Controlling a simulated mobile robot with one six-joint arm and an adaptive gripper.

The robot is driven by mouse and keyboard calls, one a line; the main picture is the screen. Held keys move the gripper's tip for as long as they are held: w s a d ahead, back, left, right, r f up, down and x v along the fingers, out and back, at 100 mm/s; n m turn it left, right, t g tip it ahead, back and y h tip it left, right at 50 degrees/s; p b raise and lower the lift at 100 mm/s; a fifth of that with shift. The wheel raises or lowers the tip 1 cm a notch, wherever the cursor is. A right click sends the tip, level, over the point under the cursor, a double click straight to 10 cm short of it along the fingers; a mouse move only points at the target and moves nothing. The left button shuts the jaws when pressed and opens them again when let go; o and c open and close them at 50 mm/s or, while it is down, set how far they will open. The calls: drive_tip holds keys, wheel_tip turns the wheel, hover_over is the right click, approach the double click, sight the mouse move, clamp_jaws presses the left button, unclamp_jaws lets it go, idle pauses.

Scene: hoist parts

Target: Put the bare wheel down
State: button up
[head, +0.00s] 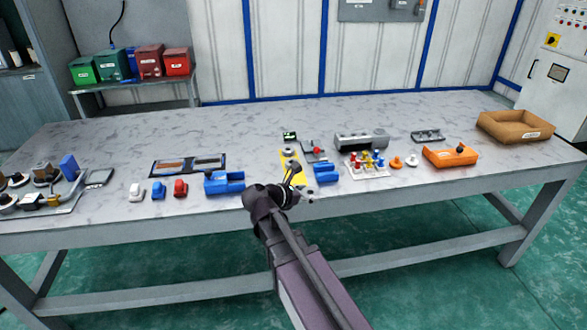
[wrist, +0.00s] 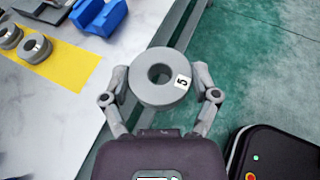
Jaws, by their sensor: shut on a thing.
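The bare wheel (wrist: 146,91) is a thick grey ring with a round centre hole and a white label reading 5. My gripper (wrist: 162,77) is shut on it, with one finger on each side of its rim. In the wrist view the wheel is over the table's front edge, with green floor beyond. In the head view my gripper is at the table's near edge, in front of the yellow mat (wrist: 70,62); the wheel is small and hard to make out there.
Grey ring-shaped parts (wrist: 35,48) lie on the yellow mat. A blue block (head: 327,173) is just right of my gripper and a blue holder (head: 224,183) is to its left. An orange part (head: 450,156) and a brown tray (head: 515,126) are farther right. Bare table lies between the mat and edge.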

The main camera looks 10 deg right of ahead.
drive_tip(key=shift+w+d+f+b, duration=0.2)
drive_tip(key=shift+d+f+b, duration=0.3)
drive_tip(key=shift+d, duration=0.45)
drive_tip(key=shift+w, duration=0.1)
drive_tip(key=b, duration=0.1)
hover_over(295, 182)
drive_tip(key=shift+f, duration=0.8)
drive_tip(key=shift+f+b, duration=1.8)
drive_tip(key=shift+b, duration=0.1)
drive_tip(key=shift+f, duration=0.15)
drive_tip(key=o, duration=1.2)
drive_tip(key=shift+c, duration=0.2)
